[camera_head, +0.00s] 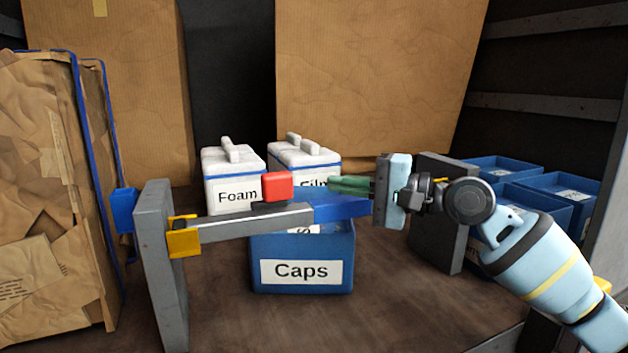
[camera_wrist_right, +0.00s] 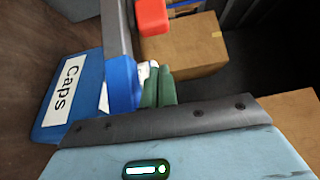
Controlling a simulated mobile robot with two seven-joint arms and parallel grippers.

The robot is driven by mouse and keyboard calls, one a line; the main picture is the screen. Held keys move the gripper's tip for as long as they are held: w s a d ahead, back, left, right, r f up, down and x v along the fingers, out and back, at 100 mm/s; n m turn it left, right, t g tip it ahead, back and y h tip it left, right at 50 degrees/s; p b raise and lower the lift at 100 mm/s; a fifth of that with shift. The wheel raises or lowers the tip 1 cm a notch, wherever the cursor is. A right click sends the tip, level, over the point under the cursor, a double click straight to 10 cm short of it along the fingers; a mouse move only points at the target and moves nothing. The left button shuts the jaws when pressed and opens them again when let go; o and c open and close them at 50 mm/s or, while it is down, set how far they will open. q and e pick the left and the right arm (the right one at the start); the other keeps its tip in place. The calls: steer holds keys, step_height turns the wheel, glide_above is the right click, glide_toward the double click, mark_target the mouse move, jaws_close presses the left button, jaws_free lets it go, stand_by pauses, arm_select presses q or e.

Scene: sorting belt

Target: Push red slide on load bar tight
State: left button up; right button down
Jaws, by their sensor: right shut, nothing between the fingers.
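The load bar (camera_head: 245,223) is a grey beam running left to right above the floor, with a yellow bracket (camera_head: 184,240) at its left and a blue end section (camera_head: 342,208) at its right. The red slide (camera_head: 277,186) sits on top of the bar, near the blue section. In the right wrist view the red slide (camera_wrist_right: 152,16) shows beside the grey bar (camera_wrist_right: 116,30). My right gripper (camera_head: 332,185) has green fingers, shut and empty. It points left, right of the red slide and apart from it, close to the blue section; contact there is unclear. My left gripper is out of view.
A grey upright post (camera_head: 165,275) stands at the left and a dark panel (camera_head: 440,215) at the right. A blue Caps bin (camera_head: 302,250) is below the bar. White Foam (camera_head: 233,165) and film boxes stand behind. Blue trays (camera_head: 500,168) are at the right.

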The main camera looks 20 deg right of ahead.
mark_target(271, 191)
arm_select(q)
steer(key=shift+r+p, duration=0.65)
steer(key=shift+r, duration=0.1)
arm_select(e)
steer(key=shift+w+a, duration=0.2)
steer(key=shift+a, duration=0.7)
steer(key=shift+w+a, duration=0.15)
steer(key=shift+a, duration=0.7)
steer(key=shift+w+a, duration=0.2)
steer(key=shift+a, duration=0.7)
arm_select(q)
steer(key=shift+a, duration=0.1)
